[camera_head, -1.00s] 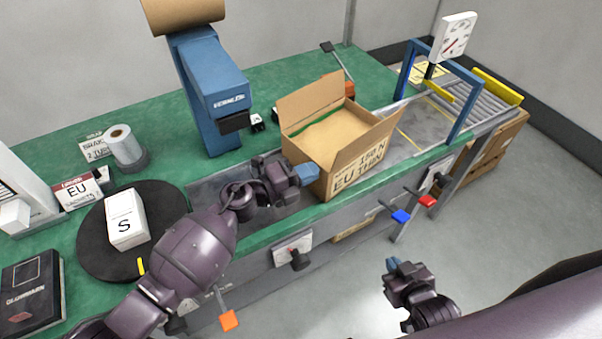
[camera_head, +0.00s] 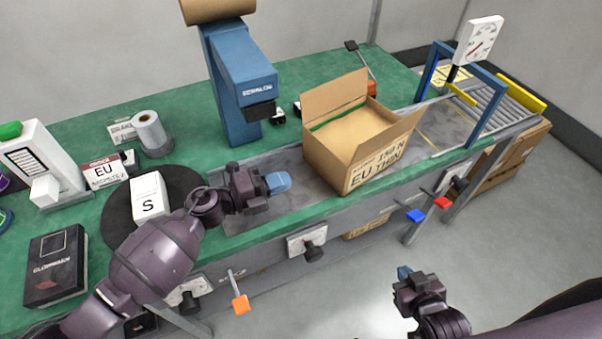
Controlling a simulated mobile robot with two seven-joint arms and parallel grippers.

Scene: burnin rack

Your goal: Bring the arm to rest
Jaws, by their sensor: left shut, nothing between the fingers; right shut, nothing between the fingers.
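My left arm reaches in from the lower left over the green bench. My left gripper (camera_head: 277,182), with blue fingertips, is shut and empty. It is over the grey metal strip, to the left of the open cardboard box (camera_head: 377,166), with a gap between them. The box is upright with its flaps up and is marked EU. My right gripper (camera_head: 404,273) is shut and empty, low at the right over the floor in front of the bench. Part of my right arm is cut off by the lower right edge.
On the green bench (camera_head: 289,68) stand a blue machine (camera_head: 240,85), a tape roll (camera_head: 150,131), a white S box (camera_head: 149,197) on a black disc and a black book (camera_head: 56,265). Levers stick out from the bench front. A blue frame (camera_head: 484,108) spans the rollers at right.

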